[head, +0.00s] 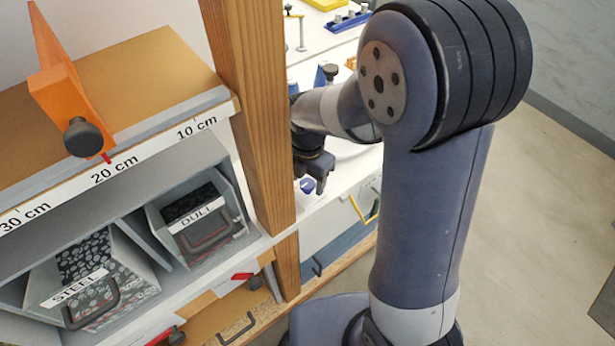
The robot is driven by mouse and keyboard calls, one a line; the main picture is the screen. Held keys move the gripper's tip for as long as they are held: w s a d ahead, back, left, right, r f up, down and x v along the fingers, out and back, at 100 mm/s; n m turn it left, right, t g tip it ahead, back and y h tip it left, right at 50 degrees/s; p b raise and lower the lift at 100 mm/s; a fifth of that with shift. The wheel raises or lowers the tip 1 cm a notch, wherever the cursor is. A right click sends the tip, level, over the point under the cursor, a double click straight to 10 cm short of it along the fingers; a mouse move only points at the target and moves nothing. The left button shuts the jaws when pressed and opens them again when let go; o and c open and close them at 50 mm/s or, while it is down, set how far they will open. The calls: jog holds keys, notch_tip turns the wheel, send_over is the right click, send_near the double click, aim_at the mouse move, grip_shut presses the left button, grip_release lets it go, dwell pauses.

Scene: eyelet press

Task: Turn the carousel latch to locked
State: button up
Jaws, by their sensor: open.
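My gripper (312,176) hangs over the white worktop (349,160), just right of the wooden post (256,110). It is small in the view, and its jaws point down and are open. A small blue round piece (306,186) is just below the jaws; I cannot tell whether they touch it. I cannot make out a carousel or its latch. My arm and the post cover much of the worktop.
At left, a shelf with a ruler edge (115,170) carries an orange stop (68,100). Below are bins marked STEEL (80,285) and DULL (200,220). Red handles (245,277) sit lower. Floor is clear at right.

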jog(key=shift+c, duration=0.3)
jog(key=c, duration=0.9)
jog(key=m, duration=0.5)
jog(key=shift+b, duration=0.3)
jog(key=m, duration=0.4)
jog(key=shift+m, duration=0.3)
jog(key=m, duration=0.4)
jog(key=shift+m+b, duration=0.35)
jog(key=shift+m, duration=1.75)
